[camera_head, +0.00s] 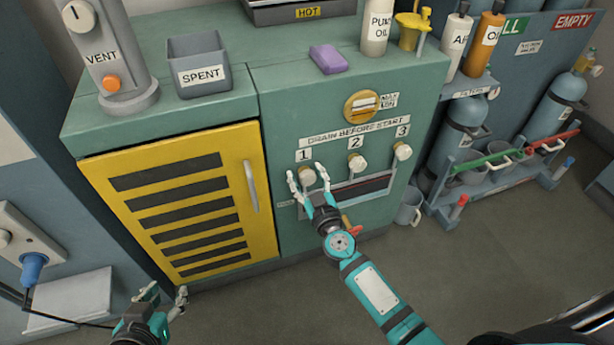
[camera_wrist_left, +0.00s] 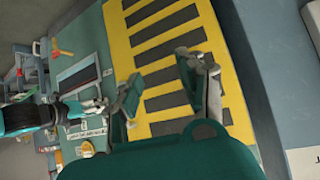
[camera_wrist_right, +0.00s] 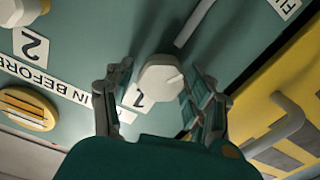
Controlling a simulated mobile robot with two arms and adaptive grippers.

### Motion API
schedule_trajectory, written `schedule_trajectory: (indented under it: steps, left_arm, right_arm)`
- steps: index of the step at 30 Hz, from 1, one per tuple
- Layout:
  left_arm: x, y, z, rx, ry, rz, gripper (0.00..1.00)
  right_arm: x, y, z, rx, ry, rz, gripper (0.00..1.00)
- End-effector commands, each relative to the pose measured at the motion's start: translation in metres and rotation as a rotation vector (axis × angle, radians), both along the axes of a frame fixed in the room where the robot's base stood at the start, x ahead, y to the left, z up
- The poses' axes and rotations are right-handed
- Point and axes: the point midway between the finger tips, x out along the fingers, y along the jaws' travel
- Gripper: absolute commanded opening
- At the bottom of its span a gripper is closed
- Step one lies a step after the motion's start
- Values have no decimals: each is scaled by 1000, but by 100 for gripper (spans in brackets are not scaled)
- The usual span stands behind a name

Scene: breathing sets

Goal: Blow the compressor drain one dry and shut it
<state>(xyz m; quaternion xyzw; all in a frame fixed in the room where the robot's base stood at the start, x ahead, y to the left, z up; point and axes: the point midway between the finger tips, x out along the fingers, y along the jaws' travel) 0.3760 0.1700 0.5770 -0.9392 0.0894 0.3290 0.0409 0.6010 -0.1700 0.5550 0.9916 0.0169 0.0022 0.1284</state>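The drain one knob (camera_head: 307,176) is a cream knob below the label "1", on the green compressor front under the "DRAIN BEFORE START" strip (camera_head: 357,133). My right gripper (camera_head: 309,183) is at this knob, with its fingers spread to either side. In the right wrist view the knob (camera_wrist_right: 160,78) lies between the fingers, with gaps visible beside it, so the gripper looks open. My left gripper (camera_head: 166,294) is open and empty, low before the yellow louvred door (camera_head: 185,205). The left wrist view shows its fingers apart, facing that door.
Drain knobs 2 (camera_head: 357,163) and 3 (camera_head: 402,151) sit to the right. A dark slot (camera_head: 362,190) and a red-orange handle (camera_head: 350,226) are below. A grey mug (camera_head: 408,210) stands farther right. A "SPENT" bin (camera_head: 199,68) and purple block (camera_head: 327,59) are on top.

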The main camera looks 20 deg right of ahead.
Motion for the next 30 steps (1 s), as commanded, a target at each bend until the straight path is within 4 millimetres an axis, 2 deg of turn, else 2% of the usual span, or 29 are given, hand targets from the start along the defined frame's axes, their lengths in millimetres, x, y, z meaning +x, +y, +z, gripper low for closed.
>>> schedule_trajectory:
  steps: [1, 10, 19, 30]
  left_arm:
    - [0, 0, 0, 0, 0, 0, 40]
    - [0, 0, 0, 1, 1, 1, 40]
    - [-4, 2, -3, 6, 31, 2, 40]
    - [-45, 16, -27, 57, 263, 19, 40]
  right_arm:
    - [0, 0, 0, 0, 0, 0, 46]
    - [0, 0, 0, 0, 0, 0, 9]
    - [0, 0, 0, 42, 3, 1, 8]
    - [-1, -2, 1, 296, 11, 1, 8]
